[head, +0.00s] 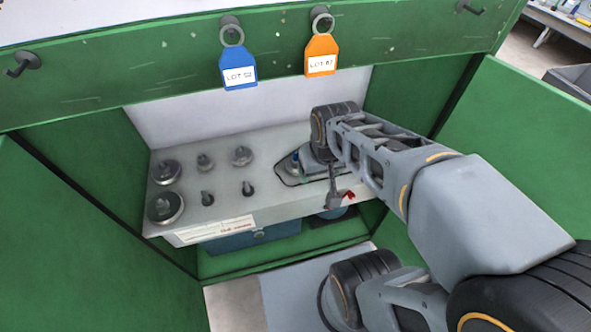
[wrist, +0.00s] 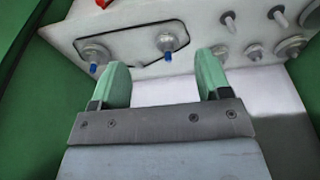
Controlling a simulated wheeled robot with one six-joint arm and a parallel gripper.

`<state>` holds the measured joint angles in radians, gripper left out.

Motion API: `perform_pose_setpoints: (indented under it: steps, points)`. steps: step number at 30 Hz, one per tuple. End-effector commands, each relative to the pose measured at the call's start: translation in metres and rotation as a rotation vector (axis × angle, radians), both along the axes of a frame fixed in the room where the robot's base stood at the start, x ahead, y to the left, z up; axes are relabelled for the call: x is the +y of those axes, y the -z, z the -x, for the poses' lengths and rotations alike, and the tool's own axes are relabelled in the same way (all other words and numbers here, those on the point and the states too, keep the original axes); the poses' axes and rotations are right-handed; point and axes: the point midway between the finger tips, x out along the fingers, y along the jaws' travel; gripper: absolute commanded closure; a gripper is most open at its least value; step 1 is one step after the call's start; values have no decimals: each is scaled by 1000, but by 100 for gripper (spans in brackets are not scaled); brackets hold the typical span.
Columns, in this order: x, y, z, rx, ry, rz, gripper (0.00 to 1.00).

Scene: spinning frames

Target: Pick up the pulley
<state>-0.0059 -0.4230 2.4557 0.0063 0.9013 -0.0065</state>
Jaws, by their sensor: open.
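Several round grey metal pieces stand on the light worktop. Larger wheel-like discs (head: 165,207) are at its left end, with smaller knobbed pieces (head: 242,155) beside them. In the wrist view, two round pieces with blue tips (wrist: 167,43) (wrist: 95,54) sit in a black-outlined area. I cannot tell for sure which piece is the pulley. My gripper (wrist: 163,63) is open, its two green fingers apart and nothing between them. One blue-tipped piece shows beyond the gap, the other beyond the left finger. In the head view my arm hides part of the outlined area.
The worktop (head: 225,197) lies in a recess between green side walls (head: 530,130). A green beam (head: 170,55) crosses above, with blue (head: 238,66) and orange (head: 321,55) tags hanging from it. A blue box (head: 240,243) is below.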

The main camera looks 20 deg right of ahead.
Motion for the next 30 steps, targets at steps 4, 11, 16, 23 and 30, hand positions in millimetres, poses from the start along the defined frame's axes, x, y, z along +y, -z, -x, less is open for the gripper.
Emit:
perform_pose_setpoints:
  steps: [4,11,16,23,30]
  points:
    - [0,54,-56,94,-79,15,30]
    - [0,109,-158,195,-547,63,30]
    - [0,102,-207,191,-950,105,30]
    - [0,80,-214,172,-1243,139,30]
    - [0,108,-212,177,-1312,140,30]
